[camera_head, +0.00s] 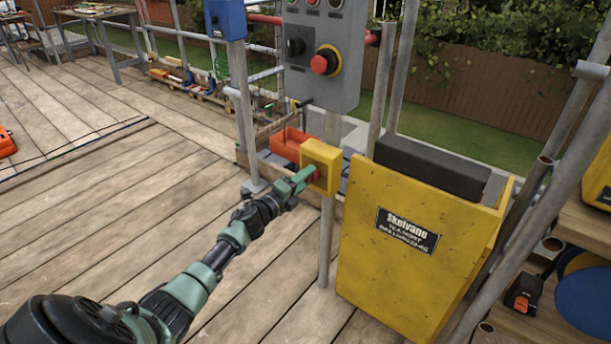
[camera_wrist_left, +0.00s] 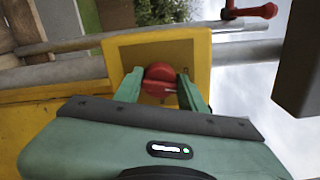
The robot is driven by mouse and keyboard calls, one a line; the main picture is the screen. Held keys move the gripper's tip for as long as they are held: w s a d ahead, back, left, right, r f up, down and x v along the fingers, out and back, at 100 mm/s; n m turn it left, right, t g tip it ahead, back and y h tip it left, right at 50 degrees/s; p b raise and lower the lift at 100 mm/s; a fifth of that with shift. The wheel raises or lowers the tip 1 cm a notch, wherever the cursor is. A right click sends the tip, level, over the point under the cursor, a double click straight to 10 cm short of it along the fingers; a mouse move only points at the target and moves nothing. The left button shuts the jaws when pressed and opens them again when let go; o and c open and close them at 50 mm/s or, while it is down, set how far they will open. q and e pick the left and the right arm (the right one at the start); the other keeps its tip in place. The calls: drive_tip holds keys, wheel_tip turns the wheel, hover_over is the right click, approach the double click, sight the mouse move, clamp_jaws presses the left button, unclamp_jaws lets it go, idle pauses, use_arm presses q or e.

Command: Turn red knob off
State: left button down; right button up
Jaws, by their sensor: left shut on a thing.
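The red knob (camera_wrist_left: 159,80) sits on the front of a yellow box (camera_wrist_left: 197,60) in the left wrist view. In the head view the yellow box (camera_head: 321,163) is fixed to a grey post, and a little of the red knob (camera_head: 315,175) shows at the gripper's tip. My left gripper (camera_head: 306,176) reaches it from the lower left. In the left wrist view its green fingers (camera_wrist_left: 161,86) stand on both sides of the knob and are shut on it. My right gripper is not in view.
A grey control panel (camera_head: 345,88) with a red mushroom button (camera_head: 325,61) is above the yellow box. A large yellow cabinet (camera_head: 400,268) stands close on the right. An orange bin (camera_head: 289,145) lies behind. The wooden deck at left is mostly clear.

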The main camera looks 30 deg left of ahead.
use_arm(q)
drive_tip(key=shift+n+p, duration=0.45)
drive_tip(key=shift+n, duration=1.15)
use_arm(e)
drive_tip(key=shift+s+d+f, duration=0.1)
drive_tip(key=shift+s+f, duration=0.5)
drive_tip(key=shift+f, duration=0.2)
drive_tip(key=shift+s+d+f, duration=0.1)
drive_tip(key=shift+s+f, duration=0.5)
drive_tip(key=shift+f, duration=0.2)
use_arm(q)
drive_tip(key=shift+f, duration=0.1)
drive_tip(key=c, duration=0.9)
unclamp_jaws()
drive_tip(key=shift+o, duration=0.2)
drive_tip(key=shift+s, duration=0.1)
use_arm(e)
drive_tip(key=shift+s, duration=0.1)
